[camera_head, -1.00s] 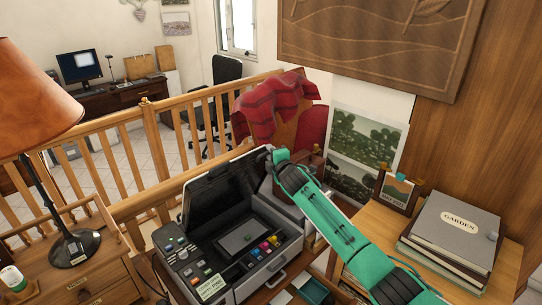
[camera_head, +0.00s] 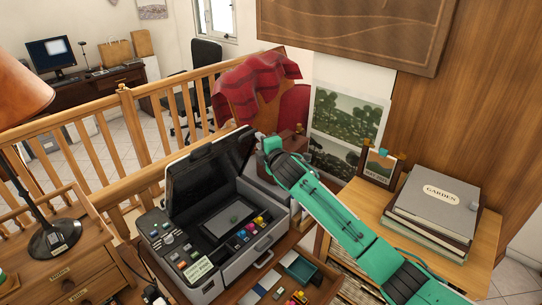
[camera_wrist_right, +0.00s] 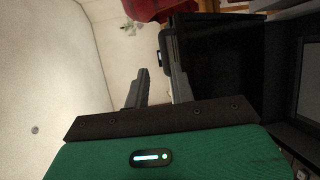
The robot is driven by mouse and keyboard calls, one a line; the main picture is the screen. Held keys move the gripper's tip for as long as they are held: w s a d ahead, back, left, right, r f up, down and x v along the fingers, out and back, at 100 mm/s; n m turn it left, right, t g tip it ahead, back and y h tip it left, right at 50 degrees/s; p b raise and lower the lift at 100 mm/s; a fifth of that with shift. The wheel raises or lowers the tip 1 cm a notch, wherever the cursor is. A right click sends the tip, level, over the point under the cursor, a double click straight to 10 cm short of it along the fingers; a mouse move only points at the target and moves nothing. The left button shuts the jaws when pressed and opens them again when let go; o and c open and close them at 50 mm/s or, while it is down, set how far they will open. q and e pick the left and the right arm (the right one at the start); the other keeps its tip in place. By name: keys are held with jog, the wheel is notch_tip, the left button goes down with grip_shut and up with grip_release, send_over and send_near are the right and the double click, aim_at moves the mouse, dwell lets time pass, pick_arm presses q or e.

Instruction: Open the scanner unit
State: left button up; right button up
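The printer (camera_head: 262,264) stands on a wooden desk in the lower middle of the head view. Its scanner unit (camera_head: 205,177), a dark flat panel hinged at the back, is tilted up steeply, showing the inside with coloured ink cartridges (camera_head: 247,232). My right gripper (camera_head: 260,141) is at the raised unit's upper right corner; its fingers are mostly hidden there. In the right wrist view its two dark fingers (camera_wrist_right: 155,75) stand apart with pale floor between them. The dark scanner unit (camera_wrist_right: 214,65) is right beside the right-hand finger; contact is unclear. My left gripper is not in view.
A wooden railing (camera_head: 124,106) runs behind the printer. A lamp (camera_head: 52,238) stands on drawers at left. A side table holds a stack of books (camera_head: 437,208) and a small framed card (camera_head: 380,166) at right. An open tray (camera_head: 300,266) with small items lies right of the printer.

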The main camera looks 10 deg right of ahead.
jog(key=b+v, duration=0.2)
jog(key=v, duration=0.5)
jog(key=shift+s+d, duration=0.1)
